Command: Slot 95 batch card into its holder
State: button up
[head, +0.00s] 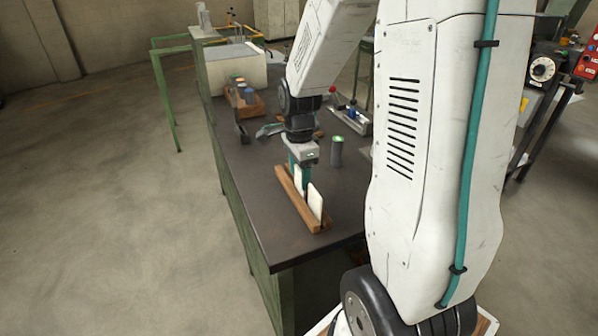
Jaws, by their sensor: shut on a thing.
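A long wooden holder (288,190) lies on the dark bench top near its front edge. A white card (315,203) stands upright in its near part. My gripper (301,182), with teal fingers, points down over the middle of the holder. It is shut on another white card (297,177), which is upright at the holder. I cannot tell whether this card's lower edge is in a slot or just above it. No number is readable on either card, so I cannot tell which is 95. My arm hides part of the bench behind.
A dark cylinder with a green top (337,152) stands right of my gripper. A wooden block with coloured pieces (243,101) and a pale box (235,67) are farther back. The bench top (250,185) left of the holder is clear.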

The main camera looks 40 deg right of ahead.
jog(key=o, duration=0.8)
jog(key=shift+o, duration=0.2)
notch_tip(320, 180, up, 8)
jog(key=shift+f, duration=0.1)
